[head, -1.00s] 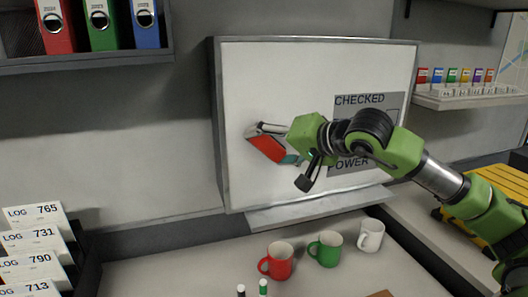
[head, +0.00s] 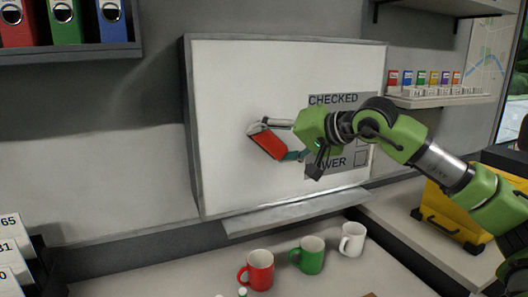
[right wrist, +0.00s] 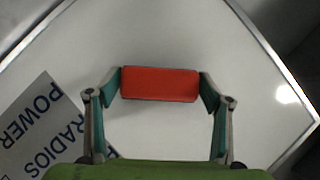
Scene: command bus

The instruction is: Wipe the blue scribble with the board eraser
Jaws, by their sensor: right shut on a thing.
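The red board eraser (head: 268,145) is held tilted at the whiteboard (head: 235,80), left of the grey printed panel. My right gripper (head: 272,143) is shut on it, one finger at each end. In the right wrist view the eraser (right wrist: 160,84) spans between the two fingertips, with white board around it. It looks pressed to or very close to the board; contact cannot be told for sure. No blue scribble shows on the visible board; the eraser, gripper and arm hide part of it. My left gripper is not in view.
The grey panel (head: 345,100) reads CHECKED and is partly covered by my arm. A tray ledge (head: 290,213) runs below the board. Red (head: 258,268), green (head: 308,255) and white (head: 352,239) mugs stand on the counter. A yellow case (head: 450,215) is at the right.

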